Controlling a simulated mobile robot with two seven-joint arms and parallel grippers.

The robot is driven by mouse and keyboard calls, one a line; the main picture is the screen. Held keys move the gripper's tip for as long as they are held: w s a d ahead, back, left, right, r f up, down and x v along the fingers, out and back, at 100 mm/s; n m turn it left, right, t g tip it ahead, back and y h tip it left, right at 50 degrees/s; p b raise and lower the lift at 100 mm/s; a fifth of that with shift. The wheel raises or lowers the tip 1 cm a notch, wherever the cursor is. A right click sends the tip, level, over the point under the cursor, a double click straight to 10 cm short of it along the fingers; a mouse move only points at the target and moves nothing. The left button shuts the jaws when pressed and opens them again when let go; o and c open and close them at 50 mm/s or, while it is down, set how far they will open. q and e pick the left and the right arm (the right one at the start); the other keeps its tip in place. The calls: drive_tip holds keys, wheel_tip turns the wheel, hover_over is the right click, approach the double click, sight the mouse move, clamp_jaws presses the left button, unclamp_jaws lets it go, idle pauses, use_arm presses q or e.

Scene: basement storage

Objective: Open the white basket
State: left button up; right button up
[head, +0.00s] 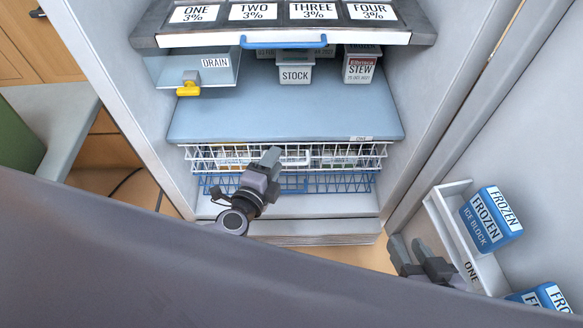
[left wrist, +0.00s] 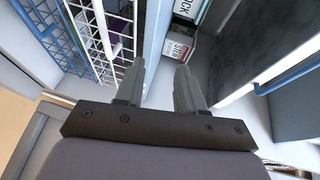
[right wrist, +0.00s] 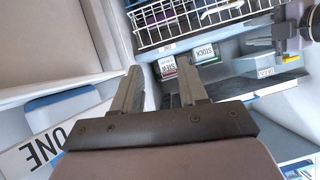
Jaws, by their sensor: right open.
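The white wire basket (head: 230,154) sits inside the open cabinet, below the blue-grey shelf, with a white handle (head: 297,159) at its front middle. In the left wrist view the white basket (left wrist: 99,40) is to the left of the fingers. My left gripper (head: 272,165) is in front of the basket, just left of the handle. Its fingers (left wrist: 157,82) are apart with nothing between them. My right gripper (head: 415,252) is open and empty at the lower right, by the door bin. In the right wrist view the basket (right wrist: 195,22) is beyond its fingers (right wrist: 160,85).
A blue wire basket (head: 330,182) is directly below the white one. Above are the shelf (head: 285,105) with labelled tubs and a blue-handled upper drawer (head: 285,41). The open door at right carries a bin (head: 449,212) with a blue ice block (head: 490,217).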

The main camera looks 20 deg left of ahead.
use_arm(q)
drive_tip(key=b, duration=0.6)
approach(285, 165)
drive_tip(key=r+x, duration=0.1)
drive_tip(key=x, duration=0.2)
drive_tip(key=f+b, duration=0.1)
drive_tip(key=shift+b+x, duration=0.75)
drive_tip(key=shift+x, duration=3.1)
use_arm(e)
drive_tip(key=w+a+f+y, duration=0.1)
drive_tip(key=a+f+y, duration=0.1)
drive_tip(key=a+f, duration=0.1)
drive_tip(key=shift+w+a+f, duration=0.3)
drive_tip(key=shift+w+a, duration=0.1)
drive_tip(key=shift+a, duration=0.35)
use_arm(q)
clamp_jaws()
